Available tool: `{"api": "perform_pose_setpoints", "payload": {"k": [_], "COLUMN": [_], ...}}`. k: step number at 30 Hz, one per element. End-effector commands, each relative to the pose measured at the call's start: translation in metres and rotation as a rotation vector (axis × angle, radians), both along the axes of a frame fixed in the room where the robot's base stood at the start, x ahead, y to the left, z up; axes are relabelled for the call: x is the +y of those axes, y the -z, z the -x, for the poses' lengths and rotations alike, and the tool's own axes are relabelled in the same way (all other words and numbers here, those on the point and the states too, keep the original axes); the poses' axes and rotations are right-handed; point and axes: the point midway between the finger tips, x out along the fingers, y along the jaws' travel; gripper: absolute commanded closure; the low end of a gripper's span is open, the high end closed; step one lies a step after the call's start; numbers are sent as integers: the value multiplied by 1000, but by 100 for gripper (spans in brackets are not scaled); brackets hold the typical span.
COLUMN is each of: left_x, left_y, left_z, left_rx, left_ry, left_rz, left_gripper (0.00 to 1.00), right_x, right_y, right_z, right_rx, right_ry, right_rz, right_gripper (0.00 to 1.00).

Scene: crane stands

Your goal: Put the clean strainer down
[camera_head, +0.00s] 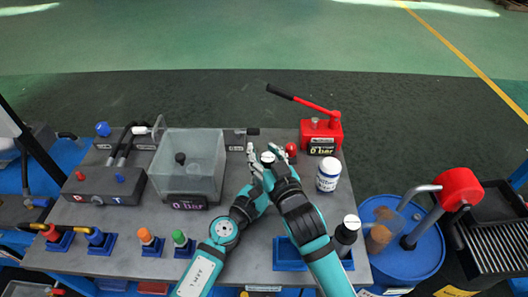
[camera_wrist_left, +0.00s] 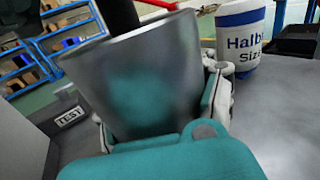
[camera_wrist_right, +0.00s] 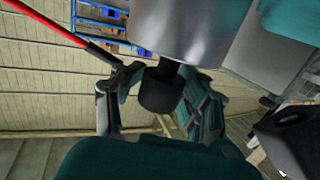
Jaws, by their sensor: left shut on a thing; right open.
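The strainer shows as a grey metal cup (camera_wrist_left: 150,75) between the fingers of my left gripper (camera_wrist_left: 160,115) in the left wrist view. My left gripper is shut on it. In the right wrist view the same grey metal body (camera_wrist_right: 185,30) is at the top, with a black knob (camera_wrist_right: 160,90) below it. My right gripper (camera_wrist_right: 150,105) is open, its fingers on either side of the knob. In the head view both grippers meet over the middle of the table, the right one (camera_head: 272,165) largely hiding the strainer.
A clear tank (camera_head: 190,160) stands on the grey table to the left. A red hand pump (camera_head: 320,135) is behind, and a white labelled can (camera_head: 328,174) stands to the right. A blue drum (camera_head: 415,255) is beyond the right edge. Orange (camera_head: 146,236) and green (camera_head: 180,238) fittings stand in front.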

Motion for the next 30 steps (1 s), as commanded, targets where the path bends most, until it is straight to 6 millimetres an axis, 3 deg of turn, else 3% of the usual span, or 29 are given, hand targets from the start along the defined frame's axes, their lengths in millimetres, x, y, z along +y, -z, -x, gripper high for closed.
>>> {"api": "perform_pose_setpoints", "payload": {"k": [7,21,30], "left_x": [0,0,0], "left_y": [0,0,0], "left_z": [0,0,0], "left_rx": [0,0,0], "left_ry": [0,0,0], "left_rz": [0,0,0], "left_gripper": [100,100,100], "right_x": [-2,-36,-44], "right_y": [-3,-12,-14], "right_z": [6,92,112], "right_rx": [1,2,1], "right_ry": [0,-1,0], "right_rz": [-1,0,0], "right_gripper": [60,60,60]}}
